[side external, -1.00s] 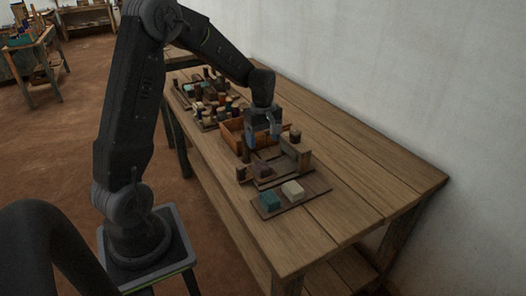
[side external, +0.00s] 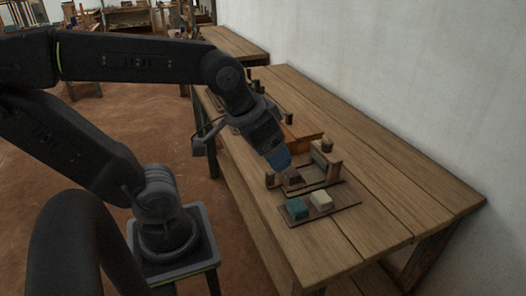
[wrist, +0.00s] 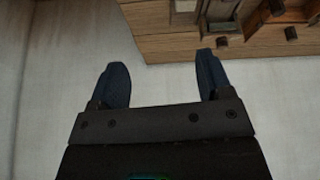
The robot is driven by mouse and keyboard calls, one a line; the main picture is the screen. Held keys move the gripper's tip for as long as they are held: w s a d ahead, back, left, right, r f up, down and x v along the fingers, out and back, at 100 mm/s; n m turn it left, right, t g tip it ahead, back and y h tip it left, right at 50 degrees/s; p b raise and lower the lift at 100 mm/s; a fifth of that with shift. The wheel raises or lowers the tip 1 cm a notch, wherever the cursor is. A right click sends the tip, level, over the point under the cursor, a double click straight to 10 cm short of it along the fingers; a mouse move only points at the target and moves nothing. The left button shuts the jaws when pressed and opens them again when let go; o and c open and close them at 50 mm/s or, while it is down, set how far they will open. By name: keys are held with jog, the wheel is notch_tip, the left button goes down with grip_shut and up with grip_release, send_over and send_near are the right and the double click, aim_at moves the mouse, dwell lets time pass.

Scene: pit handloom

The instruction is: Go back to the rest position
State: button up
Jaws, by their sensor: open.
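My gripper (side external: 278,160) is tilted and shows in front of the work on the wooden table (side external: 370,170) in the side view. Its height above the table is hard to tell. In the wrist view my gripper (wrist: 162,76) has its two blue-grey fingers wide apart with nothing between them. Behind them is mostly pale wall, with the table (wrist: 165,48) at the upper right.
A teal block (side external: 297,207) and a cream block (side external: 321,200) sit on a board at the near left of the table. A small wooden frame (side external: 332,170) and an orange-brown box (side external: 304,138) stand behind. The table's right half is clear.

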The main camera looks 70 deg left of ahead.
jog(key=shift+s+d+m, duration=0.35)
jog(key=shift+s+m, duration=0.25)
jog(key=shift+s, duration=0.15)
